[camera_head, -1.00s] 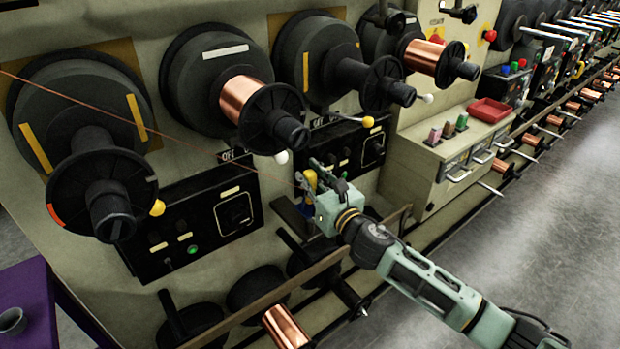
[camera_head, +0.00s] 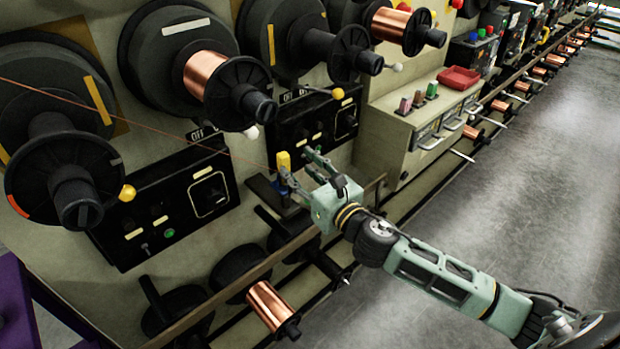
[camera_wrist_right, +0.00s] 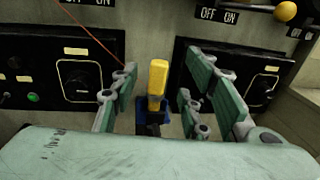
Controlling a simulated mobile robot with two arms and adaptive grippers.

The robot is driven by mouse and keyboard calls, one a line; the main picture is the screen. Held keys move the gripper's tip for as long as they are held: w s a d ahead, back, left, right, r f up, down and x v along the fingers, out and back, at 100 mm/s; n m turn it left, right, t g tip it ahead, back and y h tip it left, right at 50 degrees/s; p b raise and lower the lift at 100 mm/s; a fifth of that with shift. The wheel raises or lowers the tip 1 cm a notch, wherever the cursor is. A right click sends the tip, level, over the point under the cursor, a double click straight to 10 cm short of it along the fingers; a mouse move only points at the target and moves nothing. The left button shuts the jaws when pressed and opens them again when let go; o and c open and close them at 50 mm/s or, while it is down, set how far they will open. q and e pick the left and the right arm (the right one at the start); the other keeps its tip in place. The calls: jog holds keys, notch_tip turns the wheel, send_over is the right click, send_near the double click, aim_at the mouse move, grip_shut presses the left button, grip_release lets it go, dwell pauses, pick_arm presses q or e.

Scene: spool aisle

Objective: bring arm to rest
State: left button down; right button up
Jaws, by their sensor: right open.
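My right arm comes in from the lower right in the head view. Its pale green gripper (camera_head: 297,168) is open and empty in front of the machine. The right wrist view shows its fingers (camera_wrist_right: 158,88) spread wide on either side of a yellow-handled tool (camera_wrist_right: 158,80) in a blue base (camera_wrist_right: 152,112). The yellow handle (camera_head: 284,161) also shows in the head view, close to the fingertips. I cannot tell the exact gap between the fingers and the handle. My left gripper is not in view.
Black control panels (camera_head: 165,205) flank the gripper. Copper spools (camera_head: 212,75) stick out above it, and a lower copper spool (camera_head: 268,303) sits below. A thin copper wire (camera_head: 118,117) slants toward the yellow handle. A red tray (camera_head: 459,78) lies on the cabinet. Grey floor (camera_head: 450,210) is open at right.

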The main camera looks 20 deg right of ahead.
jog(key=shift+v, duration=2.2)
